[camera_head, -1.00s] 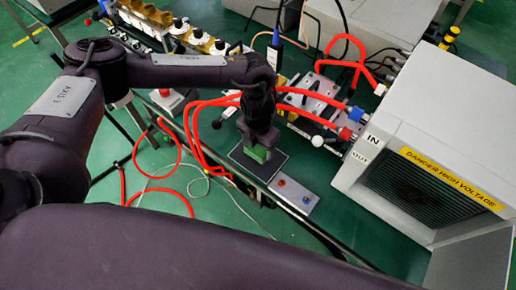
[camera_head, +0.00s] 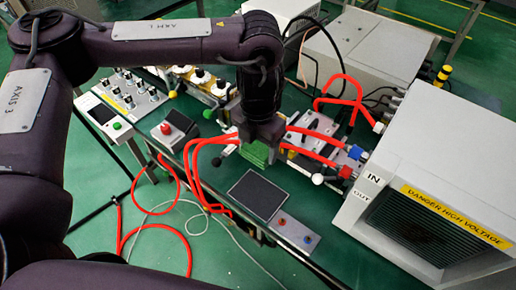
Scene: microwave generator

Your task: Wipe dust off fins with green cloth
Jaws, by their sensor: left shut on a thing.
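My left gripper (camera_head: 260,138) is shut on a green cloth (camera_head: 256,154), which hangs below the fingers. It is above and behind a dark square pad (camera_head: 257,194), which is bare. The gripper and arm hide part of the hoses and fittings behind. Dark slatted fins (camera_head: 428,232) show in the front of the light grey cabinet at the right, well apart from the cloth. Dust on them is too small to tell. My right gripper is not in view.
Red hoses (camera_head: 190,165) loop in front of the bench and run to the cabinet (camera_head: 425,135). A small box with red and blue buttons (camera_head: 296,230) is beside the pad. A red stop button (camera_head: 166,128) and a knob panel (camera_head: 128,98) stand at left.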

